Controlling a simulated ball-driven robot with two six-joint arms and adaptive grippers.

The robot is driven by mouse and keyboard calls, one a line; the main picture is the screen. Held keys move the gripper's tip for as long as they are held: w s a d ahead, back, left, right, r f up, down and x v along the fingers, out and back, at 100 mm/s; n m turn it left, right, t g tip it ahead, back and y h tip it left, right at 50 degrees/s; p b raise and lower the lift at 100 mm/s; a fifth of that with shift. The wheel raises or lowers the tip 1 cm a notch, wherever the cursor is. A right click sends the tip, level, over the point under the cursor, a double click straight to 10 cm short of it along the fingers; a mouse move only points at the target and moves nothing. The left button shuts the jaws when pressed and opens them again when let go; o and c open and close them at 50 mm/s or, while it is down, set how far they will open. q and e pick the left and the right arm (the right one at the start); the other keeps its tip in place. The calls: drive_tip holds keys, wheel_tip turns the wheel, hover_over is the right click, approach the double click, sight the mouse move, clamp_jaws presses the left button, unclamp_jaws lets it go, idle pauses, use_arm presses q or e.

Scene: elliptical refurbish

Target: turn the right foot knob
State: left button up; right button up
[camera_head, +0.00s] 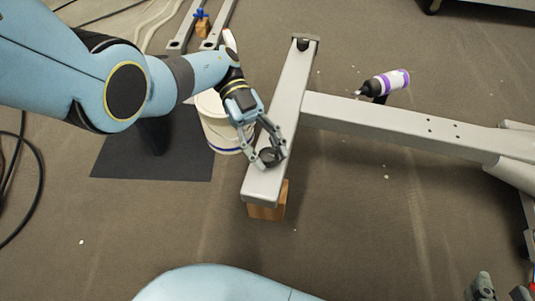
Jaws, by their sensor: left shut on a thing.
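A grey beam frame lies across the floor, with a crossbar (289,97) at its left end. A dark round knob (268,156) sits at the near end of the crossbar. My left gripper (270,159) reaches down from the upper left, and its fingers are shut around this knob. The fingers hide part of the knob. A dark fitting (304,41) shows at the far end of the crossbar. What look like my right gripper's fingertips (501,292) show at the bottom right edge, apart and with nothing between them; the rest is cut off.
A wooden block (267,211) stands under the near end of the crossbar. A white bucket (219,135) stands left of it on a dark mat (185,168). A purple-and-white bottle (388,83) lies behind the long beam (395,126). Cables lie at the far left. Floor in front is clear.

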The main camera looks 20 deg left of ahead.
use_arm(q)
drive_tip(key=shift+m+g+y+b, duration=0.35)
drive_tip(key=shift+m+g+y, duration=0.15)
drive_tip(key=shift+m+y, duration=0.15)
use_arm(e)
drive_tip(key=w+r+t, duration=0.2)
drive_tip(key=w+r, duration=0.2)
drive_tip(key=r, duration=0.1)
drive_tip(key=shift+w+a+r+n+t+y, duration=0.25)
drive_tip(key=shift+w+r+n+t+y, duration=0.05)
drive_tip(key=shift+w+t, duration=0.1)
use_arm(q)
drive_tip(key=o, duration=1.2)
